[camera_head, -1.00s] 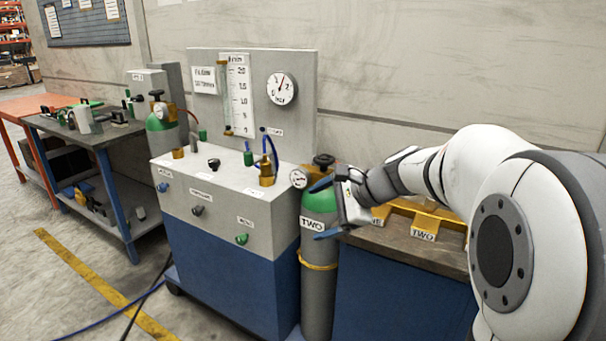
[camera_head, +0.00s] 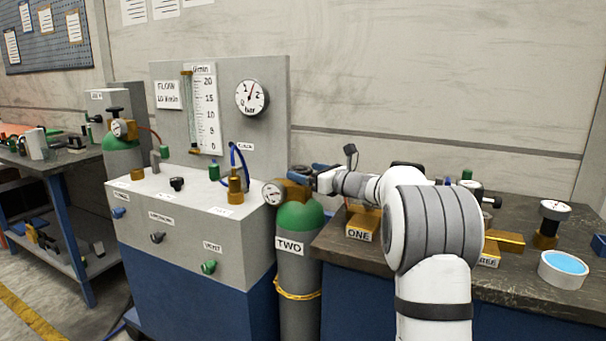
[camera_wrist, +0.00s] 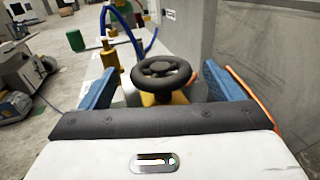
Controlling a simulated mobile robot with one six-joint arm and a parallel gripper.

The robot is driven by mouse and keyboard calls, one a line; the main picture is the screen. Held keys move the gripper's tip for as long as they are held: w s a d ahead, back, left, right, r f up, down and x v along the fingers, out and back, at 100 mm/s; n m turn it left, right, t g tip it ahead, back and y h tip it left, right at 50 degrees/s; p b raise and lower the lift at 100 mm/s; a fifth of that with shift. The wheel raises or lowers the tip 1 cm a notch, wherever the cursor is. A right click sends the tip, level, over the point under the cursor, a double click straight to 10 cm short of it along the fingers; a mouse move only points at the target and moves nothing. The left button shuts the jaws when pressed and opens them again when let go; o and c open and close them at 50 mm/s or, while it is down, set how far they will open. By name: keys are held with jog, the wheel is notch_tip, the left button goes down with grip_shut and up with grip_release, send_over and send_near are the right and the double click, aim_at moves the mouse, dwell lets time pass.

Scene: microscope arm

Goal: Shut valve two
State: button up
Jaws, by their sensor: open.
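Cylinder TWO (camera_head: 298,262) is a grey gas bottle with a green shoulder, standing between the panel cabinet and the workbench. A brass valve body and a round gauge (camera_head: 273,193) sit at its top. Its black handwheel (camera_wrist: 160,72) shows in the wrist view, between my two blue fingers and apart from both. In the head view the wheel is mostly hidden by my gripper (camera_head: 316,173), which is at the cylinder's top. In the wrist view my gripper (camera_wrist: 160,84) is open, with a finger on each side of the wheel.
The panel cabinet (camera_head: 190,225), with knobs, a flow tube and a dial (camera_head: 252,97), stands left of the cylinder. The workbench (camera_head: 345,250) on the right holds yellow blocks, one labelled ONE (camera_head: 359,232), and a blue-topped dish (camera_head: 563,268). A wall rises behind.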

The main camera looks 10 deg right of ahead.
jog(key=shift+x, duration=0.85)
jog(key=shift+c, duration=0.5)
jog(key=c, duration=0.9)
jog(key=shift+a, duration=0.15)
jog(key=shift+b, duration=0.3)
